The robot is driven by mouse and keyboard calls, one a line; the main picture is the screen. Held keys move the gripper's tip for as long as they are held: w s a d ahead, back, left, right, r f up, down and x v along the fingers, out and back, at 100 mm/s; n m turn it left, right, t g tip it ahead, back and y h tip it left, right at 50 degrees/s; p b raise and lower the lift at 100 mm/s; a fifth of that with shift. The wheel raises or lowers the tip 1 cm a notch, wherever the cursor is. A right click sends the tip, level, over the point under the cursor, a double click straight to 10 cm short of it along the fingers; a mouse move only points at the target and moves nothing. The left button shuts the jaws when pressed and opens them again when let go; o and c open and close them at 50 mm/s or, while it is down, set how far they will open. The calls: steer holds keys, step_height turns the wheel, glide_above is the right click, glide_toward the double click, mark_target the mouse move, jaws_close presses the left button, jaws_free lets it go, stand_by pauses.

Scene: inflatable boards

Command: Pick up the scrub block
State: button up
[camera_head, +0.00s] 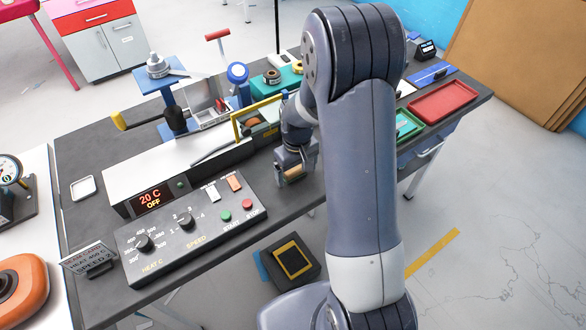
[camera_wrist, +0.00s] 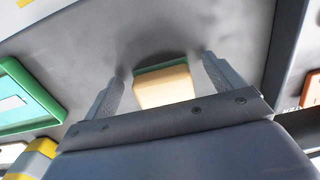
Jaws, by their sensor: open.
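The scrub block (camera_wrist: 165,88), tan with a green layer along its far edge, lies on the dark grey bench top in the wrist view. My gripper (camera_wrist: 163,68) is open, with one finger on each side of the block. A gap shows between the block and each finger. In the head view my gripper (camera_head: 291,176) is low over the front part of the bench, and a tan bit of the block (camera_head: 292,172) shows at its fingers. The rest of the block is hidden there by the gripper.
A long machine with a control panel (camera_head: 190,235) stands left of my gripper. A green tray (camera_head: 408,125) and a red tray (camera_head: 443,100) lie to the right, behind my arm. A yellow frame (camera_head: 258,104) stands just behind-left. The bench's front edge is close by.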

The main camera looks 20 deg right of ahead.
mark_target(296, 170)
steer(key=shift+f, duration=0.15)
steer(key=c, duration=1.1)
step_height(296, 170, up, 10)
steer(key=shift+r+b, duration=0.1)
steer(key=shift+b, duration=0.25)
steer(key=o, duration=0.4)
steer(key=shift+c, duration=1.3)
